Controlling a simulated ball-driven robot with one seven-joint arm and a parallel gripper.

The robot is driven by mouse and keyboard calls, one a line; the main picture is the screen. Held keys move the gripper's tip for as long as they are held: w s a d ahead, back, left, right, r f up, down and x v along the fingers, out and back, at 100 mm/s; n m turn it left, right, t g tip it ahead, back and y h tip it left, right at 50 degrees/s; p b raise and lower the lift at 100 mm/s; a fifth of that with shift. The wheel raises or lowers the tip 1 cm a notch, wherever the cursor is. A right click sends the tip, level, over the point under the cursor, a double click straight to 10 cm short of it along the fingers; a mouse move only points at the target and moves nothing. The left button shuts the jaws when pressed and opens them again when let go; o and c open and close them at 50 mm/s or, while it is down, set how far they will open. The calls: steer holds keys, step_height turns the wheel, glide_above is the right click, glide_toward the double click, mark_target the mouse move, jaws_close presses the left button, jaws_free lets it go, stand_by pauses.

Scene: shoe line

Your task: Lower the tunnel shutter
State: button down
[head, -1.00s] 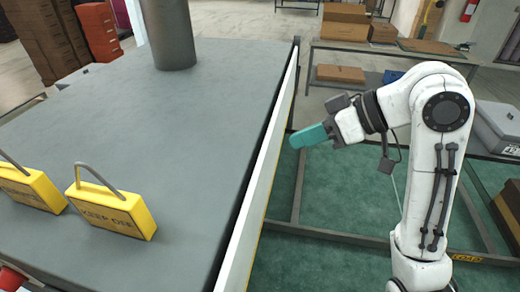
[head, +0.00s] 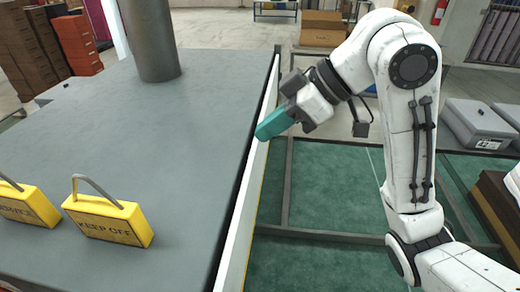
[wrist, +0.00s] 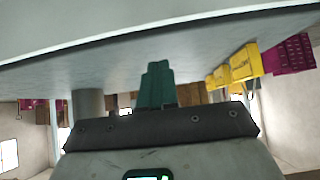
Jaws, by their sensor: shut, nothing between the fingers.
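A big grey housing (head: 130,130) with a flat top fills the left of the head view. A pale upright panel (head: 238,235) runs along its right side, with a dark gap between them; it looks like the tunnel shutter, seen almost edge-on. My gripper (head: 266,130), with teal fingers, is shut and empty at the panel's upper edge, pointing down and left. I cannot tell if it touches. In the wrist view, which looks upside down, the fingers (wrist: 155,75) point at the grey surface (wrist: 210,48). The panel's lower part is hidden.
Two yellow "KEEP OFF" blocks (head: 108,219) with grey handles stand on the housing top. A dark grey column (head: 150,40) rises at its back. A metal frame (head: 320,234) stands over green floor on the right. Grey lidded boxes (head: 478,125) lie farther right.

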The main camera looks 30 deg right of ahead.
steer(key=f, duration=0.1)
steer(key=a+f, duration=0.1)
steer(key=f, duration=0.1)
steer(key=w+f, duration=0.1)
steer(key=shift+a+f, duration=0.2)
steer(key=shift+f, duration=0.7)
